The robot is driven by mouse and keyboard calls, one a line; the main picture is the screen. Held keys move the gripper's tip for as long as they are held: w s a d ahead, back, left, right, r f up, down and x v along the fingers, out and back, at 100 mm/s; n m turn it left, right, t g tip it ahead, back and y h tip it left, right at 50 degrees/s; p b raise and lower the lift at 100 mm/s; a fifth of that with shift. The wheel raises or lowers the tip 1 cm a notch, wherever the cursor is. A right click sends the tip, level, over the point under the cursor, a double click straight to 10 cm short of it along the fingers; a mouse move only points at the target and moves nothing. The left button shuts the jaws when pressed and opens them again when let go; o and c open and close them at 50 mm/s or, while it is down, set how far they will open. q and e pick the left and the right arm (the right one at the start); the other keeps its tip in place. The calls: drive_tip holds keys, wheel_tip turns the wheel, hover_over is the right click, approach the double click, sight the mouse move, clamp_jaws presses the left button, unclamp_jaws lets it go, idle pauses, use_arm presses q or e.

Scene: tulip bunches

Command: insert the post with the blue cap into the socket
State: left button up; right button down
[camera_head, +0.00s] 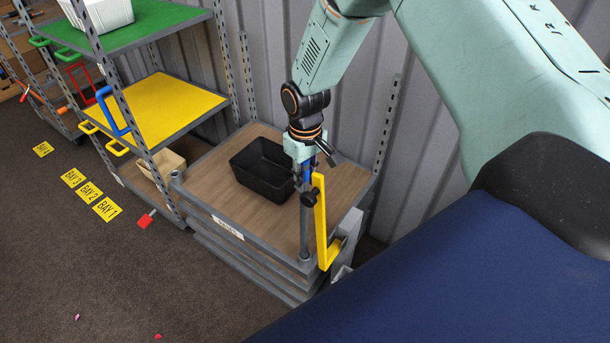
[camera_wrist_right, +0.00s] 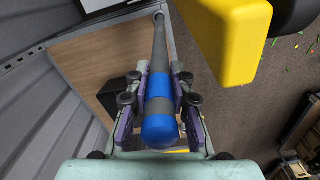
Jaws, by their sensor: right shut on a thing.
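The grey post (camera_head: 305,228) with the blue cap stands roughly upright at the front right corner of the wood-topped cart. My right gripper (camera_head: 306,172) is shut on it near the top, and its fingers partly hide the blue cap. In the right wrist view the blue cap (camera_wrist_right: 160,130) and blue band lie between the fingers (camera_wrist_right: 159,97), and the shaft runs away to the corner. The socket (camera_head: 305,262) is a grey corner collar at the post's lower end. I cannot tell how deep the post sits in it. My left gripper is out of view.
A yellow handle bar (camera_head: 320,215) with a black knob stands close right of the post. A black bin (camera_head: 262,170) sits on the cart top (camera_head: 210,162). A shelf rack with a yellow shelf (camera_head: 155,112) stands to the left. The floor in front is mostly clear.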

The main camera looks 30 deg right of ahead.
drive_tip(key=shift+f, duration=0.1)
drive_tip(key=c, duration=1.1)
unclamp_jaws()
wheel_tip(320, 180, up, 5)
drive_tip(key=p, duration=0.4)
drive_tip(key=shift+p, duration=0.3)
